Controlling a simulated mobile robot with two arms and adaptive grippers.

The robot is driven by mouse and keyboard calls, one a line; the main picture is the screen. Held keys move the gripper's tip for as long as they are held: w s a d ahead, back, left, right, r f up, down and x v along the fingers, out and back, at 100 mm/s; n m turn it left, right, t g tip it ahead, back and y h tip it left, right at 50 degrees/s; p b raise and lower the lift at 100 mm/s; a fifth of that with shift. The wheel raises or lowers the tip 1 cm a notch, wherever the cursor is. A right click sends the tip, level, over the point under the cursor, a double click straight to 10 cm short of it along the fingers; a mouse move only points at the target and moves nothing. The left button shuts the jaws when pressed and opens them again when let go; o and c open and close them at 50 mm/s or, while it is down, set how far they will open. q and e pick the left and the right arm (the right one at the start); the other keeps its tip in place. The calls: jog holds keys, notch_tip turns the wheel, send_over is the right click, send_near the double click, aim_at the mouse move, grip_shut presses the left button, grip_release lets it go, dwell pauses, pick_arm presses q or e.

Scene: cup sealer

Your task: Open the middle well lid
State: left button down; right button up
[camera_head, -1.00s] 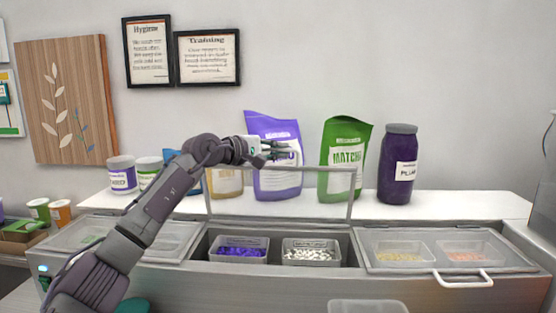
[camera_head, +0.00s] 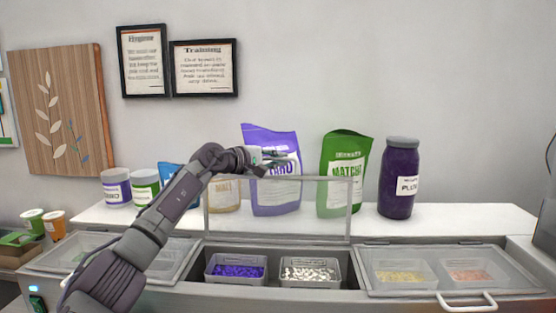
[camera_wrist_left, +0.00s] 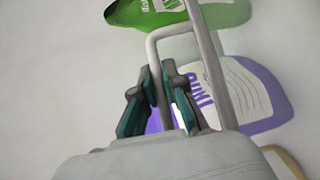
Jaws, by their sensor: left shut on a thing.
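The middle well lid, a clear panel in a grey frame (camera_head: 349,212), stands raised and roughly upright at the back of the middle well. Under it, the open well holds a tub of purple pieces (camera_head: 238,268) and a tub of white pieces (camera_head: 310,270). My left gripper (camera_head: 278,161) is at the lid's top edge and shut on its handle. In the left wrist view the grey handle bar (camera_wrist_left: 154,52) runs between the dark green fingers (camera_wrist_left: 160,105). My right gripper is not in view.
The left lid (camera_head: 75,252) and the right lid (camera_head: 455,270) are closed; the right one has a white handle (camera_head: 467,303).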

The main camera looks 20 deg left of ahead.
pick_arm(q)
jog(key=c, duration=1.2)
grip_release()
jog(key=shift+c, duration=0.2)
jog(key=v, duration=1.2)
